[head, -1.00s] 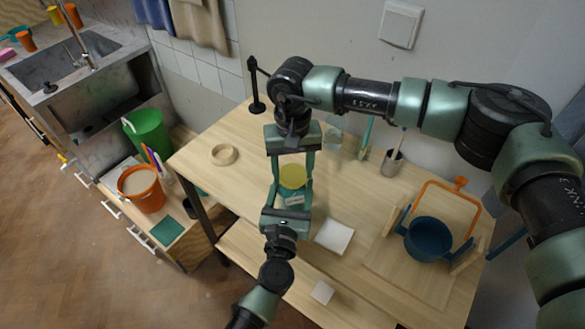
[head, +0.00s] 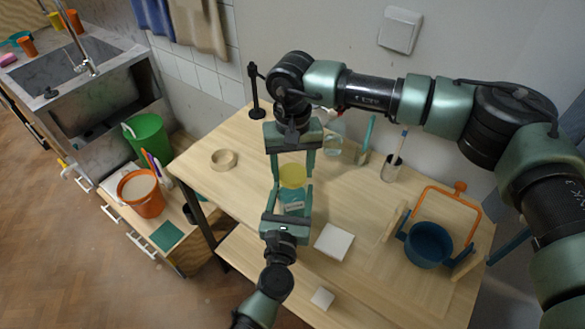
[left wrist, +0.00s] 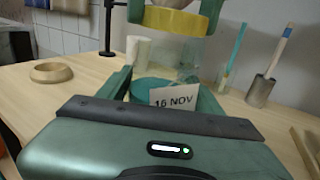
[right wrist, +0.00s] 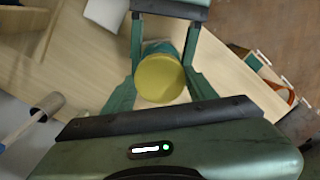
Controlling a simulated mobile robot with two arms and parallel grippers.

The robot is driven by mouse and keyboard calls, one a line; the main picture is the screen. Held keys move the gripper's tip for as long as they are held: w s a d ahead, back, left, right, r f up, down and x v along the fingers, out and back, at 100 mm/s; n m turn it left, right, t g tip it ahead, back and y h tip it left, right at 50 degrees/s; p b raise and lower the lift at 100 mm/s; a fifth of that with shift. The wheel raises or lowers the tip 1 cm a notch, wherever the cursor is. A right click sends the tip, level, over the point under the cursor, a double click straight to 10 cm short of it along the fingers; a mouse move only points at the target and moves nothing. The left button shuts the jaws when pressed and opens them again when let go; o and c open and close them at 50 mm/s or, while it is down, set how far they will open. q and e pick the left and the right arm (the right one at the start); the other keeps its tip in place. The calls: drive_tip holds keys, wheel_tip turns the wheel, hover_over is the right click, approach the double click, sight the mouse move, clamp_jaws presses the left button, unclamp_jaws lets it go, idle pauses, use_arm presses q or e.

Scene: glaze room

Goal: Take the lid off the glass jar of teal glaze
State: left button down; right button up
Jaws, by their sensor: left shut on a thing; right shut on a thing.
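The glass jar of teal glaze (head: 292,203) stands upright between the fingers of my left gripper (head: 292,196), which is shut on it. Its "16 NOV" label (left wrist: 172,101) faces the left wrist camera. The round yellow lid (head: 292,175) is directly above the jar, held between the fingers of my right gripper (head: 292,168), which is shut on it from above. The lid also shows in the left wrist view (left wrist: 176,21) and the right wrist view (right wrist: 159,79). The frames do not show clearly whether a gap separates lid and rim.
A black stand (head: 256,95) is at the back. The table's left part is mostly clear.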

sight(293, 173)
drive_tip(key=shift+r, duration=2)
use_arm(q)
drive_tip(key=shift+c, duration=1)
unclamp_jaws()
